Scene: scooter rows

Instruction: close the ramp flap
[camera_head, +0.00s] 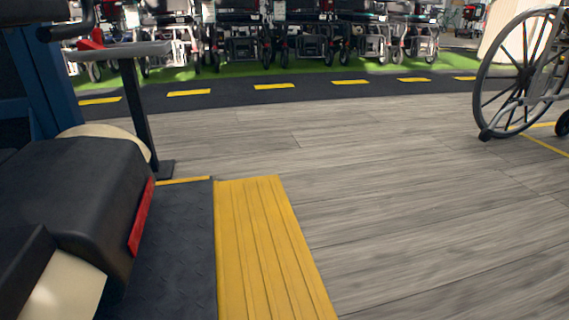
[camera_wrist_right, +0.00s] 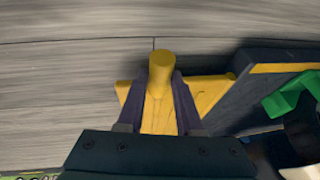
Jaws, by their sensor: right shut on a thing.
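The ramp flap (camera_head: 268,240) is a yellow ribbed panel along the right edge of a dark platform (camera_head: 185,240) in the head view. It lies low, extending outward over the wooden floor. In the right wrist view, part of the yellow flap (camera_wrist_right: 208,94) shows behind my fingers, beside the dark platform side. My right gripper (camera_wrist_right: 165,78) is shut on a yellow round-ended handle (camera_wrist_right: 160,64), one dark finger on each side of it. The handle's lower part is hidden by the gripper. My right gripper and the handle do not show in the head view. My left gripper is in neither view.
A black seat-like body with a red strip (camera_head: 141,217) stands on the platform at left, near a dark post (camera_head: 137,118). A wheelchair wheel (camera_head: 522,75) stands at right. Several scooters line the green strip (camera_head: 270,75) at the back. The wooden floor (camera_head: 400,200) between is clear.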

